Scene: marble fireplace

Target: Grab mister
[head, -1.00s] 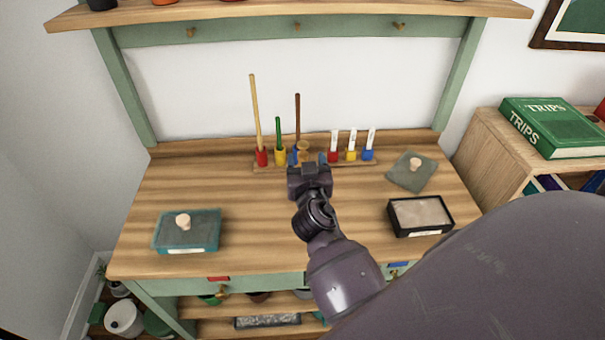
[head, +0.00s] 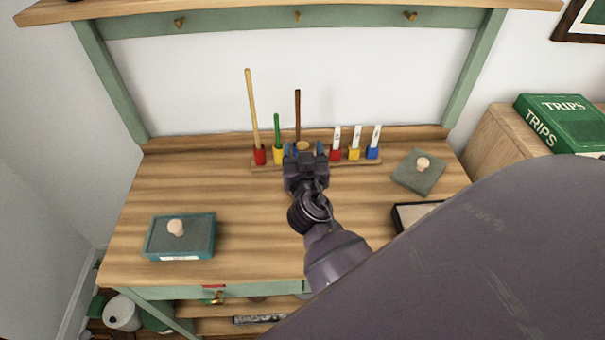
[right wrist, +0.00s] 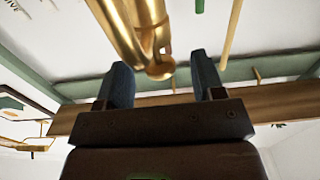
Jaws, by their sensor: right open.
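A brass object, which looks like the mister (head: 303,146), stands at the middle of the rack at the back of the wooden bench, mostly hidden behind my right gripper. My right gripper (head: 305,152) is in front of it with its fingers open and pointing toward the back wall. In the right wrist view the golden mister (right wrist: 140,35) shows large, with its rounded tip near the gap between the two blue-grey fingers of the gripper (right wrist: 164,80). The fingers do not close on it, and I cannot tell whether they touch it. My left gripper is not in view.
The rack (head: 375,163) also holds a tall yellow stick (head: 252,110), a green stick (head: 277,130), a brown stick (head: 297,115) and white tags in coloured holders. A grey lid (head: 418,172) lies right, near a black tray (head: 408,214).

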